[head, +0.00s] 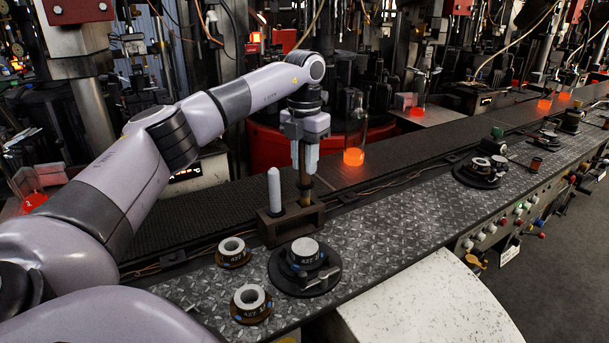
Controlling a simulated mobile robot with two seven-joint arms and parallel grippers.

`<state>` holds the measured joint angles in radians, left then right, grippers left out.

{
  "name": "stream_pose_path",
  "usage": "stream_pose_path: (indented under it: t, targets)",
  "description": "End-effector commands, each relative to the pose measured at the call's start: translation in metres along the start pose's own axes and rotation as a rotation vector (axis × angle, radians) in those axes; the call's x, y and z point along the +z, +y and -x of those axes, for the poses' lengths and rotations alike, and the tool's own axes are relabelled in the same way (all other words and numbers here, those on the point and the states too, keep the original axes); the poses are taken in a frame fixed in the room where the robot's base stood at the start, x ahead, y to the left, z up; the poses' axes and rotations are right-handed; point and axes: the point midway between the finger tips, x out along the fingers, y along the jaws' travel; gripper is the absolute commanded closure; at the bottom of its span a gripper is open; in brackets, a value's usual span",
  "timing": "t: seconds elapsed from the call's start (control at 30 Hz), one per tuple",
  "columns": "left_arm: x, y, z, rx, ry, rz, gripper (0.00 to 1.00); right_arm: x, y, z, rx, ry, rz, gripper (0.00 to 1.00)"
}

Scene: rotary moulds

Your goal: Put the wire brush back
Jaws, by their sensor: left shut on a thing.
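My left gripper (305,165) points straight down above the dark holder block (291,222) on the steel plate's back edge. It is shut on the wire brush (305,188), a thin brown upright piece below the fingers. The brush's lower end reaches the right part of the block; I cannot tell how deep it sits. A pale round-topped rod (274,188) stands upright in the block's left part, beside the brush and apart from it. My right gripper is not in view.
A glass bottle with a glowing orange base (354,157) stands close behind, on the dark conveyor (215,207). In front of the block are two ring moulds (233,258) (250,312) and a round black base (304,284).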

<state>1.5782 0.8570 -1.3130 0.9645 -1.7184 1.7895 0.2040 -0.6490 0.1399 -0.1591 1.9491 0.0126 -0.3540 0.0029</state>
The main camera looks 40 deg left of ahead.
Motion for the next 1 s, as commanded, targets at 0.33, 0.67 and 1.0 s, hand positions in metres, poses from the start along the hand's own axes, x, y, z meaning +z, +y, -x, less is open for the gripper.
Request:
stream_pose_path:
  t: [0.33, 0.67, 1.0]
  targets:
    - [-0.001, 0.0, -0.041, 0.0, 0.002, 0.0, 1.0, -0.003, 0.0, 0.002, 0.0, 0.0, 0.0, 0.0]
    - [0.0, 0.0, -0.044, 0.0, 0.002, 0.0, 1.0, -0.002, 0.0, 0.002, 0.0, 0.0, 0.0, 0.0]
    - [0.0, 0.0, -0.048, 0.0, 0.002, 0.0, 0.49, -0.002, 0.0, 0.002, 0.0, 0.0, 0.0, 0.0]
